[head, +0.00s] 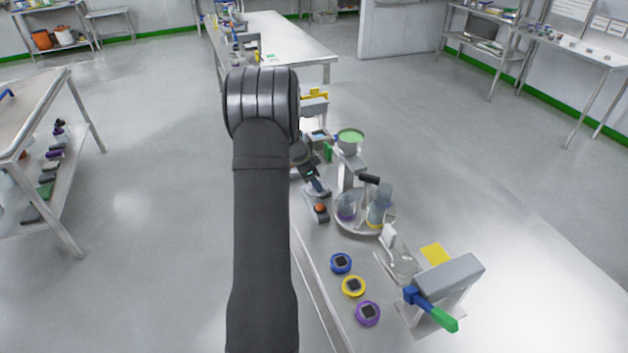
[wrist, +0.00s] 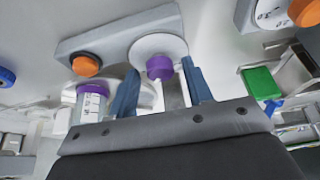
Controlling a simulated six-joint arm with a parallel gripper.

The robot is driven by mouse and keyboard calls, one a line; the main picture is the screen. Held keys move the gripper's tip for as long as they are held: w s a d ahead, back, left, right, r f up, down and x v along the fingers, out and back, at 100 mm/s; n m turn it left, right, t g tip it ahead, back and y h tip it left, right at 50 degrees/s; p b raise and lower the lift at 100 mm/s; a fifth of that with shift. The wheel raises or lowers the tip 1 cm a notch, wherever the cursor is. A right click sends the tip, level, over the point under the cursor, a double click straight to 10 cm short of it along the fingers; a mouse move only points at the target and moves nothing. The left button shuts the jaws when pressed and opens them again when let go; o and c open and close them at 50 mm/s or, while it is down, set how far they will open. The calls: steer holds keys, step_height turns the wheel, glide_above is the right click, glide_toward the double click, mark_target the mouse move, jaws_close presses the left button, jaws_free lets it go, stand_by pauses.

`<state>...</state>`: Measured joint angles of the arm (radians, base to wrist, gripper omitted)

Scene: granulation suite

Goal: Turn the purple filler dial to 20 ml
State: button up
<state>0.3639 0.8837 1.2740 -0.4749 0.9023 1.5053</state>
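My gripper (wrist: 160,80) is open, with one blue finger on each side of the knob in the picture. Space shows between the knob and both fingers, so they do not appear to touch it. I cannot read any scale marks or pointer on the plate. In the head view my arm covers much of the work area, and the knob cannot be made out there.
An orange knob (wrist: 85,65) is on the grey housing, left of the dial. A marked cylinder with a purple top (wrist: 90,90) stands near the left finger. Blue (head: 341,263), yellow (head: 353,286) and purple (head: 367,313) round pieces lie on the bench front.

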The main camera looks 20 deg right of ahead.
steer(key=shift+r, duration=0.1)
steer(key=v, duration=1.7)
steer(key=shift+a, duration=0.15)
steer(key=x, duration=1.7)
steer(key=shift+d, duration=0.2)
